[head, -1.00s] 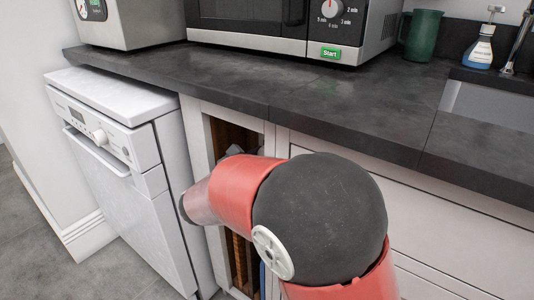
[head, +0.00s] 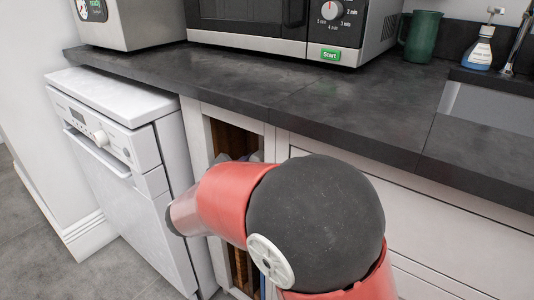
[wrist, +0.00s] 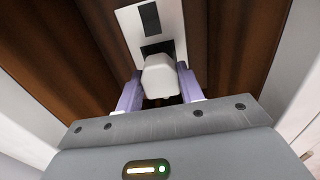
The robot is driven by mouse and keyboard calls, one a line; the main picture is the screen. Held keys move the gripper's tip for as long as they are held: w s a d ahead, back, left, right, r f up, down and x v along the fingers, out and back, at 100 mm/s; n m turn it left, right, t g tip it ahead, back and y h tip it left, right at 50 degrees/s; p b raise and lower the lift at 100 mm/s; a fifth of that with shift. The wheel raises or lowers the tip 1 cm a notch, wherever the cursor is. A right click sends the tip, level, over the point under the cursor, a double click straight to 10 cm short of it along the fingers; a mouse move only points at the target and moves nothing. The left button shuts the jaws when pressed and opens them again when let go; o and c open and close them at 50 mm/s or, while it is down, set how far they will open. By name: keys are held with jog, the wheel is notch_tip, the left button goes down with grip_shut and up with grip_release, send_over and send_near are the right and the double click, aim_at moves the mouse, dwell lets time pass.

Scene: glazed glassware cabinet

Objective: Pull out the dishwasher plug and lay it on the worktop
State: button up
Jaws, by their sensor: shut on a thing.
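In the wrist view, the dishwasher plug (wrist: 159,80) is a white block at a pale socket plate (wrist: 130,22) on brown wooden boards. My gripper (wrist: 159,72) has its two purple fingers on either side of the plug and is shut on it. A dark recess of the plate shows just above the plug. I cannot tell whether its pins are still in the socket. In the head view the plug and the fingers are hidden behind my arm, at the cabinet opening (head: 232,138). The dark worktop (head: 330,108) runs above that opening.
The white dishwasher (head: 135,215) stands left of the opening, and pale drawer fronts (head: 450,215) are to the right. A microwave (head: 290,25), a green mug (head: 420,35) and a blue bottle (head: 478,50) stand at the worktop's back. The worktop's front middle is clear.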

jog(key=shift+p+v, duration=0.3)
jog(key=shift+v, duration=1.1)
jog(key=shift+s, duration=0.1)
